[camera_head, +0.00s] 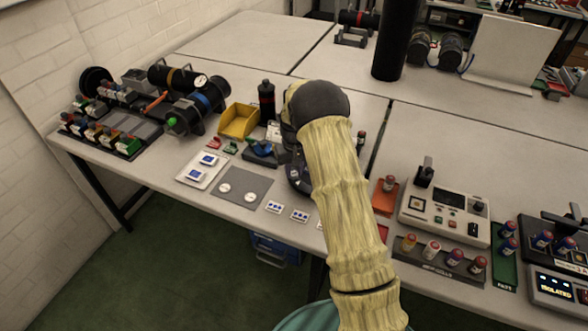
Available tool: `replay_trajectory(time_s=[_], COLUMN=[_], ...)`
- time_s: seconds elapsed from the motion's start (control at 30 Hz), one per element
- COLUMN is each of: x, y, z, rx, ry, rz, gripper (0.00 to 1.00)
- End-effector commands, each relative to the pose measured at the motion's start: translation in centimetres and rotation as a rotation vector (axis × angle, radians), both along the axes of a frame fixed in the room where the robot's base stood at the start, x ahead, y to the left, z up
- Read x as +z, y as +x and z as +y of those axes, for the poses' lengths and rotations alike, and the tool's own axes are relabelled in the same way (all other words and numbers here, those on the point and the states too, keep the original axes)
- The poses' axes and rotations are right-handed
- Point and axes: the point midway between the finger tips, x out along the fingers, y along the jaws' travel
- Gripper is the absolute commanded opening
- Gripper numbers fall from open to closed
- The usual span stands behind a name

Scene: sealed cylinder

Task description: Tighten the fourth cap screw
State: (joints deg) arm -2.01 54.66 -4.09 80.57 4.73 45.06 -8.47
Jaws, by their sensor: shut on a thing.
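My gripper (296,172) is a dark shape at the middle of the table, mostly hidden behind my sleeved arm. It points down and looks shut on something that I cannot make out. The cap screws cannot be picked out at this size, and whatever lies under my gripper is hidden. A black cylinder with a blue band and a green end (203,102) lies at the left, apart from my gripper. Behind it lies a black cylinder with a tan band and a gauge (176,78). I cannot tell which cylinder has the fourth screw.
A yellow bin (238,121) and a dark bottle (267,100) stand left of my gripper. A grey mat (257,193) and white tray (193,176) lie nearer. An orange tray (384,201) and control box (447,217) stand right. A black column (394,40) rises behind.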

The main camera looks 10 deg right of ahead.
Motion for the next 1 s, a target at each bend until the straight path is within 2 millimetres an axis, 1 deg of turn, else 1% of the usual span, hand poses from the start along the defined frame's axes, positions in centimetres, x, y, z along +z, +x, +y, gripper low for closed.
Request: replay_trajectory(time_s=[0.03,0.7,1.0], x=[0.59,0.63,0.63], y=[0.37,0.42,0.45], z=[0.04,0.08,0.10], rx=[-0.044,-0.670,-0.859], ry=[-0.001,0.002,0.003], rz=[-0.013,-0.014,-0.014], gripper=[0.02,0.02,0.02])
